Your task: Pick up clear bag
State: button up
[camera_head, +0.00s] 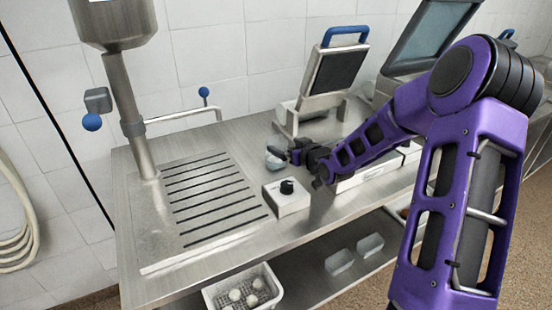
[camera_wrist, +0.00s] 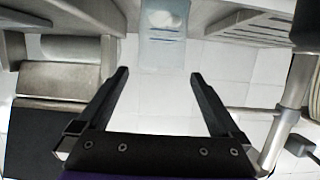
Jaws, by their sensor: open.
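The clear bag (camera_wrist: 163,38) is pale and see-through with blue stripes and something white inside. It shows at the top middle of the wrist view, beyond my fingertips and roughly in line with the gap between them. My gripper (camera_wrist: 159,73) is open, with nothing between its two black fingers. In the head view my gripper (camera_head: 288,155) is over the steel counter, and a small pale shape (camera_head: 274,164) that looks like the bag shows at its tips, partly hidden. I cannot tell the exact distance between them.
A white box with a black knob (camera_head: 288,197) stands on the counter (camera_head: 240,147) just in front of my gripper. A machine with a blue handle (camera_head: 335,75) stands behind. Slots (camera_head: 215,195) and a steel column (camera_head: 128,115) are to the left. A perforated basket (camera_head: 243,290) is below.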

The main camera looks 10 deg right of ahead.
aim_at(277, 140)
jog(key=x, duration=0.6)
jog(key=shift+w+a+r, duration=0.15)
jog(key=shift+w+r, duration=0.05)
jog(key=shift+w, duration=0.2)
jog(key=shift+r, duration=0.1)
jog(key=c, duration=1.5)
